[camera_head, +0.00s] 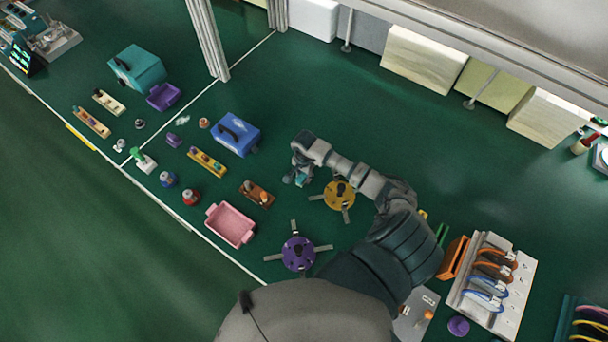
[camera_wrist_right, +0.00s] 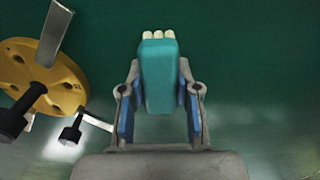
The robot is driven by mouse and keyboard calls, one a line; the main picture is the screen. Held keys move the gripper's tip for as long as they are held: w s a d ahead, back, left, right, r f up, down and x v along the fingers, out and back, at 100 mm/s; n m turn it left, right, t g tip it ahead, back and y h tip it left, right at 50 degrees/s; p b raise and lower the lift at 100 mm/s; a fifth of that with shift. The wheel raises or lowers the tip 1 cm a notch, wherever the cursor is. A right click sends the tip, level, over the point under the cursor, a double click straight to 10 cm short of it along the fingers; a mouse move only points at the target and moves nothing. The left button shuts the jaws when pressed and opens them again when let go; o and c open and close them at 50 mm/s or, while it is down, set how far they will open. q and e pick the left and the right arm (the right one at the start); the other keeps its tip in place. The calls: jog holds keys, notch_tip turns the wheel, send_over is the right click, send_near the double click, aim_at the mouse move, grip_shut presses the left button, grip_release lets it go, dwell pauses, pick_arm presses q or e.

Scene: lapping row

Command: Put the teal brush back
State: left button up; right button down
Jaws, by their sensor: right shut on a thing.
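The teal brush (camera_wrist_right: 158,75) shows in the right wrist view as a teal block with pale bristle tufts at its far end. My right gripper (camera_wrist_right: 158,98) is shut on it, with a finger on each side. In the head view my right gripper (camera_head: 300,175) is left of the yellow disc, and a small teal part of the brush (camera_head: 302,179) shows at it. Whether the brush touches the green surface is hard to tell. My left gripper is not in view.
The yellow disc (camera_head: 340,193) with metal arms stands close to the gripper; a purple disc (camera_head: 298,252) is nearer. A blue box (camera_head: 236,134), a wooden rack (camera_head: 257,194) and a pink tray (camera_head: 230,225) lie left. Green surface is clear beyond the arm.

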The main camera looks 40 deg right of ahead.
aim_at(303, 174)
jog(key=c, duration=1.1)
grip_release()
jog(key=shift+d, duration=0.1)
jog(key=shift+o, duration=1.4)
jog(key=shift+a+r, duration=0.1)
jog(key=shift+a, duration=0.2)
jog(key=shift+r, duration=0.2)
jog(key=r, duration=1)
jog(key=shift+d+r+b, duration=0.2)
jog(key=shift+d+b, duration=0.05)
jog(key=shift+b, duration=0.15)
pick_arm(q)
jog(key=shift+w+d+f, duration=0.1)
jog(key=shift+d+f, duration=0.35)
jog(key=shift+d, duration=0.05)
pick_arm(e)
jog(key=shift+a+r, duration=0.25)
jog(key=shift+r, duration=0.35)
